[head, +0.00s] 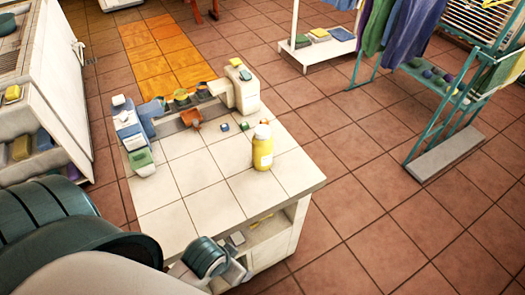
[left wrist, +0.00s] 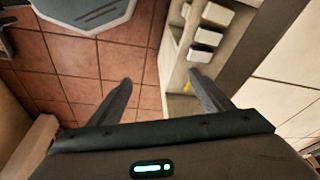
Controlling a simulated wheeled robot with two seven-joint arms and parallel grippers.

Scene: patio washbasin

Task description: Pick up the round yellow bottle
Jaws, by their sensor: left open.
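The round yellow bottle (head: 262,148) stands upright on the white tiled top of the washbasin counter (head: 200,178), towards its right side, with a pale cap. It is not seen in the left wrist view. My left gripper (left wrist: 160,76) is open in the left wrist view, its two dark fingers apart with nothing held. Below it show the floor tiles and the open shelf side of a cabinet. In the head view my left arm comes in at the lower left and its fingers cannot be made out. My right gripper is not in view.
Small bowls (head: 181,97), a blue-and-white dispenser (head: 128,121) and a white block-like container (head: 241,90) line the counter's back. The counter's middle and front are clear. A teal drying rack (head: 470,95) stands at right. Open tiled floor lies between.

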